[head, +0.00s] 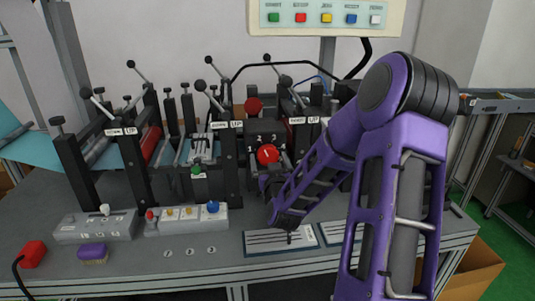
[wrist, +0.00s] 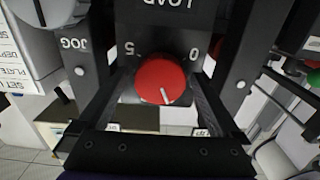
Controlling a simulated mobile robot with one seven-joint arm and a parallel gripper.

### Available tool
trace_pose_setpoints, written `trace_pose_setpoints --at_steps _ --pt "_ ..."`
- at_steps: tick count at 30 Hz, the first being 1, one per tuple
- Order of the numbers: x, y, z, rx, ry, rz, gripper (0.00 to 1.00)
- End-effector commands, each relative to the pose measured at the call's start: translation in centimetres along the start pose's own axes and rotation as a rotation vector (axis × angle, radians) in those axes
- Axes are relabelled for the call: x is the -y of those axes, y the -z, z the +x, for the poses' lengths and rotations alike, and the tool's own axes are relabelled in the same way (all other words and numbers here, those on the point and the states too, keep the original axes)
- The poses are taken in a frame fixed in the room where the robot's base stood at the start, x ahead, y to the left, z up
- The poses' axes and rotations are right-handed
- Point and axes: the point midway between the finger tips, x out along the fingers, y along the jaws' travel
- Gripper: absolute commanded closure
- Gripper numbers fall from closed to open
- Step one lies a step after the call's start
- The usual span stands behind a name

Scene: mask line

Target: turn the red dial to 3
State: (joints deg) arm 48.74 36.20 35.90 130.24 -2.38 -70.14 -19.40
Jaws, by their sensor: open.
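The red dial (head: 267,154) is a round knob on a dark panel in the middle of the machine, with small white numbers around its upper side. In the wrist view the red dial (wrist: 155,76) is seen close up, with a short white pointer mark toward the bottom of the picture. There "5" shows at its left, "0" at its right, and "LOAD" above it. My gripper (wrist: 161,84) is open, with one dark finger on each side of the dial. I cannot tell whether the fingers touch it.
A black lever post marked JOG (wrist: 75,50) stands close at the left in the wrist view. A control panel (head: 325,17) hangs above.

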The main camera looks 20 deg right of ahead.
Motion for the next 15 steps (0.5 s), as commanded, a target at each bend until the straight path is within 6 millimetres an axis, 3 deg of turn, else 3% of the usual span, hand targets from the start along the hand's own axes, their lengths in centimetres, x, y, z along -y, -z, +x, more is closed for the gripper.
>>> trace_pose_setpoints --at_steps 12,15 --pt "0.02 -0.01 -0.15 0.0 0.0 -0.001 0.0" --pt "0.02 -0.01 -0.14 0.0 0.0 -0.001 0.16"
